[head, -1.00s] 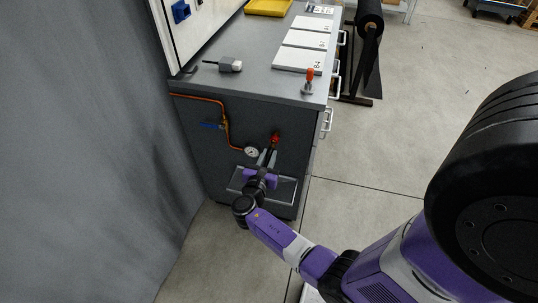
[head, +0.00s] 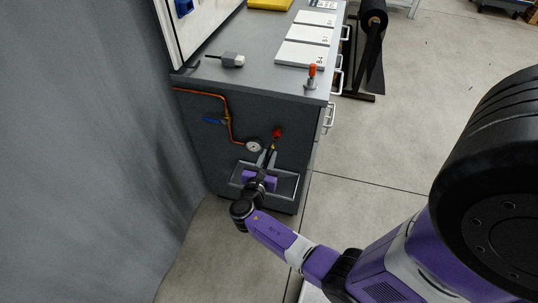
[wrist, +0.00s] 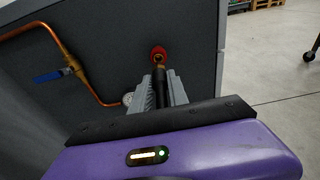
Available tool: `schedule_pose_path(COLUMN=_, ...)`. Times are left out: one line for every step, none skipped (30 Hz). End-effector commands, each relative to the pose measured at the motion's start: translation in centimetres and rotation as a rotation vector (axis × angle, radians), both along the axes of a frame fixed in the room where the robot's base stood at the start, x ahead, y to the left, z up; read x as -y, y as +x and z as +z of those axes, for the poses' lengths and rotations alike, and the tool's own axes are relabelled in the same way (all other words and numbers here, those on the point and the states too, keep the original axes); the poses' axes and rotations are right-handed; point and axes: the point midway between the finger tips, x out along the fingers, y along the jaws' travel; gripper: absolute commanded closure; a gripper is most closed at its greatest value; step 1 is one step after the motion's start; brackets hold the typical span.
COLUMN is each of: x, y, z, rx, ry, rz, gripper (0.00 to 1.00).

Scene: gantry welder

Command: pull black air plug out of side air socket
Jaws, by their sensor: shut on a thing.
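The side air socket (head: 277,132) is a red fitting on the dark end panel of the bench. It also shows in the wrist view (wrist: 158,52) as a red ring just beyond the fingers. My gripper (head: 267,158) is in front of the panel, a little below the socket, and is shut on the black air plug (wrist: 160,76). The plug points at the socket. In the head view a small gap shows between the plug's brass-coloured tip and the red ring. The plug's rear is hidden by the fingers.
A copper pipe (head: 228,120) with a blue valve handle (head: 212,121) and a round gauge (head: 254,146) lies left of the socket. A shallow metal tray (head: 287,184) sits below, behind my gripper. Open floor (head: 380,160) lies to the right.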

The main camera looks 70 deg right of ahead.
Motion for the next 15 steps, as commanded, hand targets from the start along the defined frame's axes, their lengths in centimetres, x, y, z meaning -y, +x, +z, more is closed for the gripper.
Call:
schedule_pose_path(x=-0.2, y=0.0, z=0.0, rx=0.0, ry=0.0, rz=0.0, gripper=1.0)
schedule_pose_path(x=-0.2, y=0.0, z=0.0, rx=0.0, ry=0.0, rz=0.0, gripper=1.0)
schedule_pose_path(x=-0.3, y=0.0, z=0.0, rx=0.0, ry=0.0, rz=0.0, gripper=1.0)
schedule_pose_path(x=-0.4, y=0.0, z=0.1, rx=0.0, ry=0.0, rz=0.0, gripper=1.0)
schedule_pose_path(x=-0.5, y=0.0, z=0.1, rx=0.0, ry=0.0, rz=0.0, gripper=1.0)
schedule_pose_path(x=-0.6, y=0.0, z=0.1, rx=0.0, ry=0.0, rz=0.0, gripper=1.0)
schedule_pose_path(x=-0.7, y=-0.1, z=0.1, rx=0.0, ry=0.0, rz=0.0, gripper=1.0)
schedule_pose_path(x=-0.7, y=-0.1, z=0.0, rx=0.0, ry=0.0, rz=0.0, gripper=1.0)
schedule_pose_path(x=-0.8, y=-0.1, z=0.0, rx=0.0, ry=0.0, rz=0.0, gripper=1.0)
schedule_pose_path(x=-0.9, y=-0.1, z=0.1, rx=0.0, ry=0.0, rz=0.0, gripper=1.0)
schedule_pose_path(x=-1.0, y=-0.1, z=0.1, rx=0.0, ry=0.0, rz=0.0, gripper=1.0)
schedule_pose_path(x=-1.1, y=-0.1, z=0.0, rx=0.0, ry=0.0, rz=0.0, gripper=1.0)
schedule_pose_path(x=-1.2, y=-0.1, z=0.0, rx=0.0, ry=0.0, rz=0.0, gripper=1.0)
schedule_pose_path(x=-1.3, y=-0.1, z=0.1, rx=0.0, ry=0.0, rz=0.0, gripper=1.0)
schedule_pose_path(x=-1.4, y=-0.1, z=0.1, rx=0.0, ry=0.0, rz=-0.001, gripper=1.0)
